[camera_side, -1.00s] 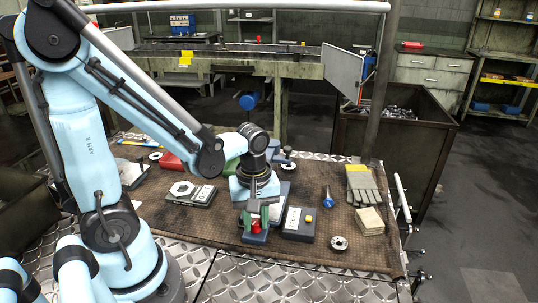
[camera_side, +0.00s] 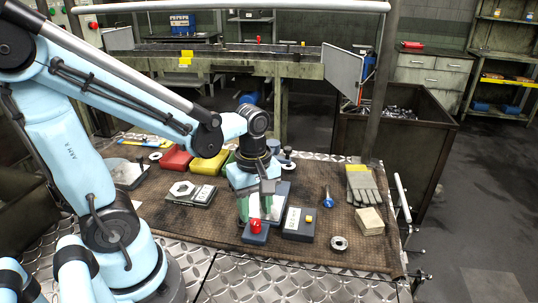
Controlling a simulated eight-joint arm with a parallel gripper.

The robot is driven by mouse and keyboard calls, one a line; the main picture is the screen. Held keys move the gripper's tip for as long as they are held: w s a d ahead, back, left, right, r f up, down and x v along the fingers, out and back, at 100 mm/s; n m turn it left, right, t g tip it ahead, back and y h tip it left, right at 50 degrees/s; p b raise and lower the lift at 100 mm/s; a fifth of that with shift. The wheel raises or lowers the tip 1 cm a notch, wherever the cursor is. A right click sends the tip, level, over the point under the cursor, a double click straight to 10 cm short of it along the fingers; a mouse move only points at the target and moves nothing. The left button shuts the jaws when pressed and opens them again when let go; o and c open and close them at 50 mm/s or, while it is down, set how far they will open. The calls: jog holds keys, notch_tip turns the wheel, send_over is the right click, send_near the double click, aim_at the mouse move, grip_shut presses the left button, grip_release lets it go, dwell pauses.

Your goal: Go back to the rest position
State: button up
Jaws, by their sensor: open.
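My gripper (camera_side: 257,207) is open and points down above the work table (camera_side: 320,250), over a dark blue stand with a white face. One green finger shows at the left and a greenish one at the right. A red knob-like piece (camera_side: 255,227) stands on the dark blue base (camera_side: 256,238) just below and in front of the fingers. It appears apart from the fingers. The back part of the stand is partly hidden by my gripper.
A dark box with a white label (camera_side: 299,224) sits to the right. A blue bolt (camera_side: 328,198), a metal ring (camera_side: 339,243), gloves (camera_side: 361,186) and a pad stack (camera_side: 369,221) lie further right. A scrap bin (camera_side: 390,150) stands beyond.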

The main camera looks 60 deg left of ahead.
jog(key=shift+r, duration=2.2)
jog(key=m, duration=0.1)
jog(key=m+t, duration=0.1)
jog(key=m, duration=0.1)
jog(key=shift+w+d+r, duration=0.15)
jog(key=shift+w+d, duration=0.05)
jog(key=shift+w, duration=0.05)
jog(key=w+r+m+t, duration=0.1)
jog(key=m+t, duration=0.1)
jog(key=m, duration=0.2)
jog(key=d+m+t, duration=0.1)
jog(key=m+t, duration=0.1)
jog(key=m, duration=0.3)
jog(key=w+r+m+t, duration=0.1)
jog(key=m+t, duration=0.1)
jog(key=m, duration=0.3)
jog(key=shift+w+d+r, duration=0.2)
jog(key=shift+w+r, duration=0.1)
jog(key=shift+w, duration=0.05)
